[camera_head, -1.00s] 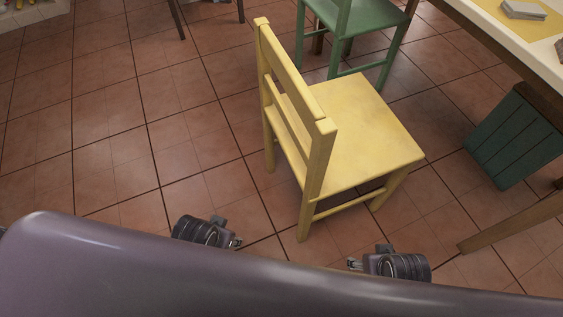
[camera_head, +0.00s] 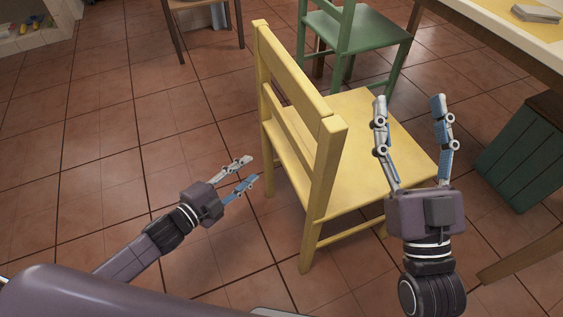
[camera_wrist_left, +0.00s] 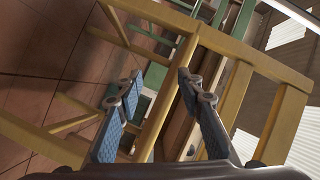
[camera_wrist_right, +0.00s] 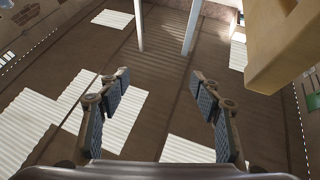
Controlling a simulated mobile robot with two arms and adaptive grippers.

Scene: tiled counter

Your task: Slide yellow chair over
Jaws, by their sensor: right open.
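The yellow chair (camera_head: 350,140) stands upright on the tiled floor, its slatted back towards the left and its seat to the right. My left gripper (camera_head: 244,173) is open and empty, low to the left of the chair back and apart from it. In the left wrist view the yellow chair frame (camera_wrist_left: 240,52) lies beyond the open fingers (camera_wrist_left: 155,88). My right gripper (camera_head: 409,100) is open and empty, appearing over the right part of the seat. A yellow part, probably the chair (camera_wrist_right: 285,50), fills the upper right of the right wrist view.
A green chair (camera_head: 365,32) stands behind the yellow one. A table (camera_head: 482,25) is at the upper right, with a dark green slatted box (camera_head: 520,160) below it. Another chair or stool (camera_head: 190,5) is at the top. The floor (camera_head: 110,140) on the left is clear.

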